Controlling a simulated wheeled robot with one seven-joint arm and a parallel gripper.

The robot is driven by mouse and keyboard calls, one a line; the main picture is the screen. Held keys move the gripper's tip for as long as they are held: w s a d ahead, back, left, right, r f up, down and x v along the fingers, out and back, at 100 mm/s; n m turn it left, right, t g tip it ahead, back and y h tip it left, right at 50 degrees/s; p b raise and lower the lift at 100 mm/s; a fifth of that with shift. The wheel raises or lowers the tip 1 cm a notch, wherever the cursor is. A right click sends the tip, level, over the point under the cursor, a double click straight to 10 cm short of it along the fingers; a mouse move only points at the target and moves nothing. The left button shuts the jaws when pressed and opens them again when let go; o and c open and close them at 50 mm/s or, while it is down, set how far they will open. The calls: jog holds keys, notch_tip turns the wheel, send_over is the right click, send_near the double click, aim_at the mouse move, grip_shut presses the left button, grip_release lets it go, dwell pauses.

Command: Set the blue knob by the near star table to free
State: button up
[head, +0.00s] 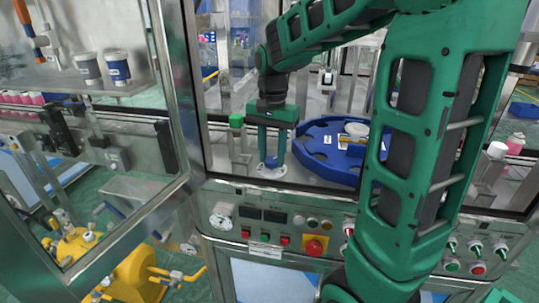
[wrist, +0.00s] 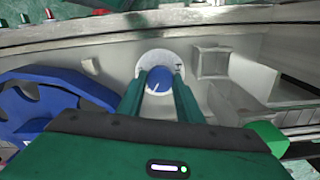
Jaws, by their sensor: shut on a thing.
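The blue knob (wrist: 159,83) sits on a round pale dial plate (wrist: 176,60) in the wrist view. A thin white pointer line shows on the knob, and small dark marks on the plate are too small to read. My gripper (wrist: 160,80) has its two green fingers around the knob, one on each side, and is shut on it. In the head view my gripper (head: 272,160) points straight down at the dial plate (head: 271,170), and the fingers hide most of the knob. The blue star table (head: 325,160) stands just right of the gripper.
A green-capped post (head: 236,121) stands just left of my gripper. The front control panel has a red emergency button (head: 314,246) and several switches below. A metal door frame (head: 180,90) stands to the left. A grey block (wrist: 211,62) is beside the dial.

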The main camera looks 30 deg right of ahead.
aim_at(272, 159)
jog(key=n, duration=0.4)
jog(key=shift+w+r+n, duration=0.1)
jog(key=shift+n, duration=0.2)
jog(key=n, duration=0.3)
jog(key=shift+n, duration=0.3)
jog(key=n, duration=0.4)
jog(key=shift+d+n, duration=0.1)
jog(key=shift+n, duration=1.7)
jog(key=o, duration=1)
jog(key=shift+o, duration=0.2)
notch_tip(272, 159, up, 11)
